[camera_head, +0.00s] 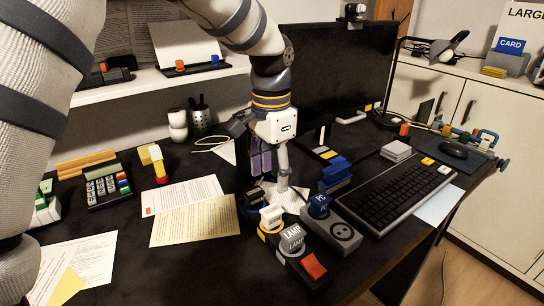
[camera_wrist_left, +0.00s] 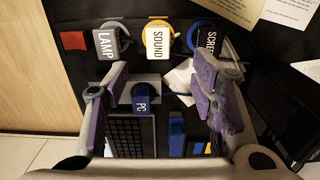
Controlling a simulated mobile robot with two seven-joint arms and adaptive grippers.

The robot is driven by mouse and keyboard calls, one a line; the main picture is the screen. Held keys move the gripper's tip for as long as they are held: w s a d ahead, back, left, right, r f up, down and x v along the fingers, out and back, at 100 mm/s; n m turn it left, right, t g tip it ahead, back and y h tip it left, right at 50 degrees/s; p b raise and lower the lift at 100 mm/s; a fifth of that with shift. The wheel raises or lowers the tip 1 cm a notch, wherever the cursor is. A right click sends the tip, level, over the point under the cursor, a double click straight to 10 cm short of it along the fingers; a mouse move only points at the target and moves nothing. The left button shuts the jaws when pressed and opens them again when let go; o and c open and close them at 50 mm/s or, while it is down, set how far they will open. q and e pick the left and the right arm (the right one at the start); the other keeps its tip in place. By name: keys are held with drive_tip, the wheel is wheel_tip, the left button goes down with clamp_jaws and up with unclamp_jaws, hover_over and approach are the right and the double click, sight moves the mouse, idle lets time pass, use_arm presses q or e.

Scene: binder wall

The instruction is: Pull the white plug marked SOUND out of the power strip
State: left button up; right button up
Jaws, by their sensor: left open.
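The white plug marked SOUND (camera_wrist_left: 158,42) sits in the power strip (camera_head: 313,282), with a yellow ring around its base. It also shows in the head view (camera_head: 271,217), where its label is hard to read. The grey LAMP plug (camera_wrist_left: 106,43) is on one side of it and the SCREEN plug (camera_wrist_left: 205,38), with a blue ring, on the other. My left gripper (camera_head: 270,170) is open and empty, above and behind the plugs in the head view. In the left wrist view its purple-padded fingers (camera_wrist_left: 160,85) are spread apart, and the SOUND plug shows beyond and between them, untouched. My right gripper is not in view.
A blue PC plug (camera_head: 319,206) stands in a grey socket block (camera_head: 345,236) close to the strip. A red switch (camera_head: 313,266) is at the strip's near end. Blue blocks (camera_head: 336,172) and a keyboard (camera_head: 395,190) lie to the right. Papers (camera_head: 195,222) lie left.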

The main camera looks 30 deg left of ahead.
sight(271, 210)
use_arm(q)
drive_tip(key=f, duration=0.9)
drive_tip(key=shift+s+d+f+b, duration=0.1)
drive_tip(key=shift+s+f+b, duration=0.15)
drive_tip(key=shift+f+b, duration=0.15)
drive_tip(key=shift+w+f, duration=0.1)
drive_tip(key=shift+f, duration=0.5)
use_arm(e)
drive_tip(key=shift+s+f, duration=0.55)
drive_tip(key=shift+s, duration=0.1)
use_arm(q)
drive_tip(key=shift+c, duration=0.3)
clamp_jaws()
drive_tip(key=c, duration=0.8)
unclamp_jaws()
drive_tip(key=c, duration=0.3)
drive_tip(key=shift+r, duration=0.1)
drive_tip(key=shift+c, duration=0.2)
